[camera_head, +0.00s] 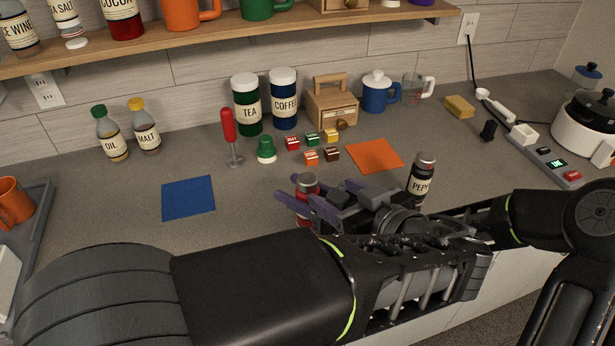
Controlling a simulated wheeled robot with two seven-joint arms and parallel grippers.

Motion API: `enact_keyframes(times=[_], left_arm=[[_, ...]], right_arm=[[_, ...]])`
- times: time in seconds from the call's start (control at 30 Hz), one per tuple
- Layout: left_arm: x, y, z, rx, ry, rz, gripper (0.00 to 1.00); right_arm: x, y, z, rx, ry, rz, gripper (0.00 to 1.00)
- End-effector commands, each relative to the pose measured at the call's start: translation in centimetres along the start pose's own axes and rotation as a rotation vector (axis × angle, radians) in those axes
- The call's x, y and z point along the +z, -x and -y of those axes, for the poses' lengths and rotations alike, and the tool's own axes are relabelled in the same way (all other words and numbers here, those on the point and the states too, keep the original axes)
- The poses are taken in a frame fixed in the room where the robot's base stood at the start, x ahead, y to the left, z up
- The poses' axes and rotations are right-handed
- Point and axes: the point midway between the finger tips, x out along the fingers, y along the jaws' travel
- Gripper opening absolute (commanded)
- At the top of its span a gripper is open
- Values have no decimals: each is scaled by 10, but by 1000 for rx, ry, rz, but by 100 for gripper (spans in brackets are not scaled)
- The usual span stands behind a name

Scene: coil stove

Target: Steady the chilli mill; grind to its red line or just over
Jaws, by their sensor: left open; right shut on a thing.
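The red chilli mill (307,181) stands upright on the counter, with a grey band near its top. The purple fingers of my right gripper (298,200) are shut around its body and hide part of it. My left forearm crosses in front and hides more of the scene below. My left gripper (474,268) is open at the end of that arm, right of the chilli mill and apart from it. Its fingertips are hard to make out. I cannot make out a red line.
A dark pepper mill (421,178) stands right of the chilli mill. A blue mat (188,198) and an orange mat (374,156) lie on the counter. Small labelled cubes (311,158), a green-topped item (266,149) and a red-handled tool (229,127) stand behind.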

Motion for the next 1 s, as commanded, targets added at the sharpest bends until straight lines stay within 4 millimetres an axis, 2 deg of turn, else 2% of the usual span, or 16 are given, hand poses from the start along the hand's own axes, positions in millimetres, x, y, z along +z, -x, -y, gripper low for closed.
enact_keyframes(times=[0.53, 0.7, 1.0], left_arm=[[0, -95, 1, -3, 0, 1, 59], [1, -108, 0, -1, 0, 2, 59], [0, -110, 0, 0, 0, 1, 59]], right_arm=[[0, 0, 0, 0, 0, 0, 2], [0, 0, 0, 0, 0, 0, 2], [0, 0, 0, 0, 0, 0, 2]])
